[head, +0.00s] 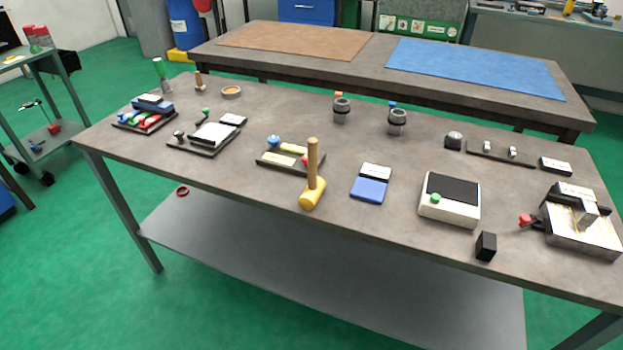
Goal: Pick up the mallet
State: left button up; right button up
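The mallet (313,182) has a yellow head (313,194) and a brown wooden handle (313,156). It stands head down near the front edge of the grey worktable, left of the middle, with its handle pointing up. A dark tray (267,159) with a blue knob and a yellow bar sits right behind and left of it; whether they touch I cannot tell. Neither of my grippers is in the head view.
A blue-and-white pad (371,184) lies right of the mallet. Farther right are a white box with a green knob (449,199), a black block (486,246) and a vise-like fixture (580,222). Two grey cups (341,110) stand behind. The table's front edge is close to the mallet.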

aim_at(310, 197)
jog(key=i+j+z, duration=0.15)
jog(key=j, duration=0.25)
jog(key=i+j+z, duration=0.15)
jog(key=j, duration=0.3)
jog(key=i+j+z, duration=0.15)
jog(key=j, duration=0.3)
jog(key=i+j+z, duration=0.15)
jog(key=j, duration=0.35)
jog(key=i+j+z, duration=0.15)
jog(key=j, duration=0.3)
jog(key=j+z, duration=0.15)
jog(key=j, duration=0.35)
